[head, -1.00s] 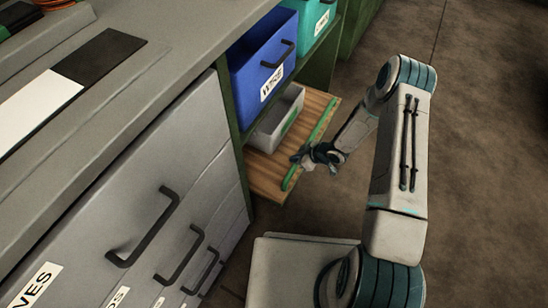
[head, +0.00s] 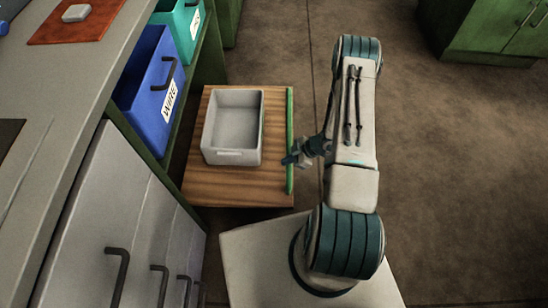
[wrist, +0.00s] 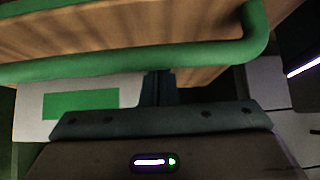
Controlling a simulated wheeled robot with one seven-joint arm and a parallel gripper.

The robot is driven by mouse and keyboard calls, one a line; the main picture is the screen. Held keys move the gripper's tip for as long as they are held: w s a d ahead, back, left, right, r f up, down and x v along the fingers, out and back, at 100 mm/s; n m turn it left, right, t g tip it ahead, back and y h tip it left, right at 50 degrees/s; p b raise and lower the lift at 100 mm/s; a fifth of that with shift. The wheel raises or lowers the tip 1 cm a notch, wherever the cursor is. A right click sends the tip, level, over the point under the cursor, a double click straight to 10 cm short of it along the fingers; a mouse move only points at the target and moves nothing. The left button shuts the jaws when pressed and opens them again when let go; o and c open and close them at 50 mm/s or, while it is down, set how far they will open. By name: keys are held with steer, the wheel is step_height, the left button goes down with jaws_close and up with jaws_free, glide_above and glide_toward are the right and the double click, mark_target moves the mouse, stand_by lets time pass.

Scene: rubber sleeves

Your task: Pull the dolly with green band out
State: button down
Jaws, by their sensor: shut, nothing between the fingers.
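The dolly is a flat wooden board (head: 235,187) on the floor, with a green bar (head: 290,110) along its right edge. It stands out past the front of the shelf in the head view. The wrist view shows its underside or edge as wood (wrist: 120,30) with the green bar (wrist: 100,62) crossing in front. A white label with a green band (wrist: 82,104) shows below the bar. My gripper (head: 288,159) is at the bar's near half. Its fingers (wrist: 158,88) are together, close to the bar, with nothing between them; whether they touch it is unclear.
A grey open bin (head: 235,125) sits empty on the dolly. A blue WIRE bin (head: 150,95) and a teal bin (head: 182,25) stand on the shelf at left. Grey drawers (head: 100,220) are nearer. Open floor (head: 450,180) lies to the right.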

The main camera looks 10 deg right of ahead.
steer(key=shift+s+d, duration=0.15)
steer(key=shift+d, duration=0.45)
steer(key=shift+s+d, duration=0.15)
steer(key=shift+d, duration=0.4)
steer(key=shift+a, duration=0.15)
steer(key=a, duration=0.2)
steer(key=w+a+r+p, duration=0.1)
steer(key=a, duration=0.1)
steer(key=p+v, duration=0.3)
steer(key=v, duration=0.7)
steer(key=shift+d+p, duration=0.3)
steer(key=shift+w, duration=0.1)
